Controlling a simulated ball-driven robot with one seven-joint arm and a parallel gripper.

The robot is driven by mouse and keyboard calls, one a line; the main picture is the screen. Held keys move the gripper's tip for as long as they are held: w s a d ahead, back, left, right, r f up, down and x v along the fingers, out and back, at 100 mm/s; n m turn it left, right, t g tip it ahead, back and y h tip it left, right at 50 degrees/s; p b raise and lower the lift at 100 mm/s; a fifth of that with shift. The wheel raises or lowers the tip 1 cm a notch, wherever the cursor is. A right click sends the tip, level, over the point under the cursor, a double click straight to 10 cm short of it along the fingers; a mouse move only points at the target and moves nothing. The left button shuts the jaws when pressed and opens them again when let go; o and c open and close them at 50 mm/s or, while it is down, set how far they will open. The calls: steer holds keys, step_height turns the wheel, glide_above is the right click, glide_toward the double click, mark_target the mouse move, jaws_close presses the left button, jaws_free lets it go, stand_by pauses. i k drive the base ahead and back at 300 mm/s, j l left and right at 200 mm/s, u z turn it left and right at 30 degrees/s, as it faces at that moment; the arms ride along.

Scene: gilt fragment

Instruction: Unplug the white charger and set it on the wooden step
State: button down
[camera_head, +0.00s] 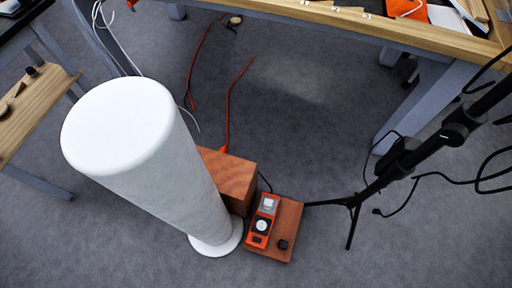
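A small white block (268,203), which looks like the charger, sits at the upper end of an orange socket unit (258,241). A pale round face shows below it on the same unit. The unit rests on a low reddish wooden board (290,216) on the floor. A taller reddish wooden block (232,174), which may be the wooden step, stands just left of and behind the board. Its top looks bare, and its left part is hidden. How far the charger is seated cannot be told at this size. My gripper is not in view.
A small black piece (283,244) sits on the board. A black stand (375,183) with a leg and loose cables is at right. A wooden workbench (370,30) spans the back. Red cables (228,105) lie on the grey carpet (290,110), which is mostly clear there.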

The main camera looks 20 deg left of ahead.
mark_target(268, 203)
steer(key=k+l+u, duration=0.15)
steer(key=u, duration=0.2)
steer(key=k+u, duration=0.35)
